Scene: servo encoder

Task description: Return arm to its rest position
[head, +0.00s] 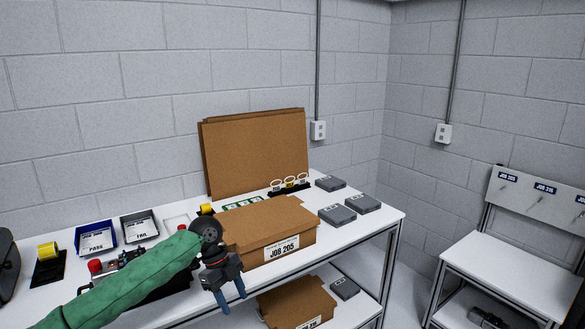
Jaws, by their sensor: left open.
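My left arm (138,280), in a green sleeve, reaches in from the lower left over the white workbench (384,222). My left gripper (231,297) has blue fingers pointing down, spread a little apart, with nothing seen between them. It hangs in front of the closed cardboard box labelled JOB 205 (262,228), near the bench's front edge. The gripper's wrist overlaps the box's left side in the picture; I cannot tell whether they touch. My right gripper does not show.
A blue PASS tray (96,236) and a grey FAIL tray (139,226) stand at the left. Grey cases (337,214) lie at the right. Flat cardboard (255,153) leans on the wall. Another box (296,302) sits on the lower shelf. A second table (520,275) stands right.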

